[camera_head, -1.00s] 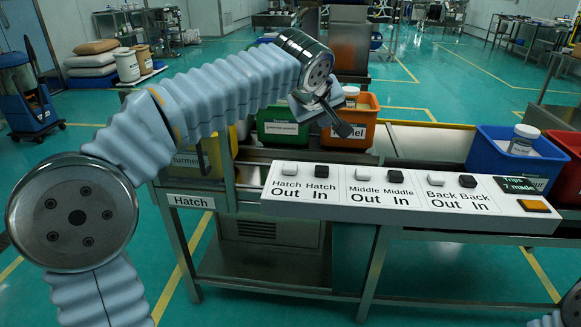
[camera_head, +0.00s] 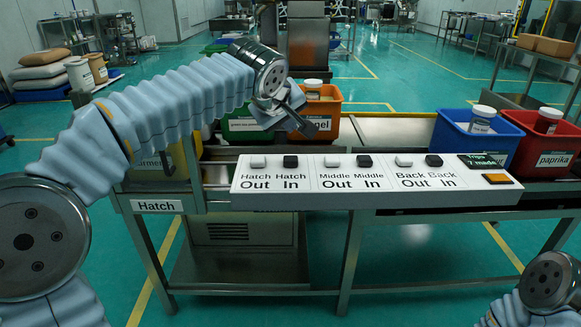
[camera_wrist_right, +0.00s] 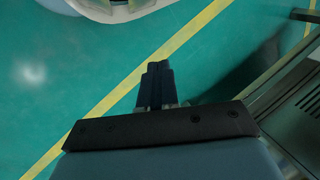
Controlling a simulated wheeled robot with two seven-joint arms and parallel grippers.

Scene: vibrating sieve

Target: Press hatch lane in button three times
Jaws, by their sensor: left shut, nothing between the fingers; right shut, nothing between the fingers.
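The white button panel (camera_head: 330,187) lies along the front of the bench. The black Hatch In button (camera_head: 290,161) is on its left part, beside the white Hatch Out button (camera_head: 257,161). My left gripper (camera_head: 303,124) is shut and empty, tilted down, in the air over the area just behind the Hatch In button and apart from it in the picture. In the right wrist view my right gripper (camera_wrist_right: 157,80) is shut and empty above the green floor, away from the panel.
Middle and Back buttons (camera_head: 364,160) continue to the right, with a dark trips display (camera_head: 485,160) and an orange button (camera_head: 497,178). Behind the panel stand a green bin (camera_head: 245,126), an orange bin (camera_head: 325,115), a blue bin (camera_head: 460,140) and a red bin (camera_head: 545,140).

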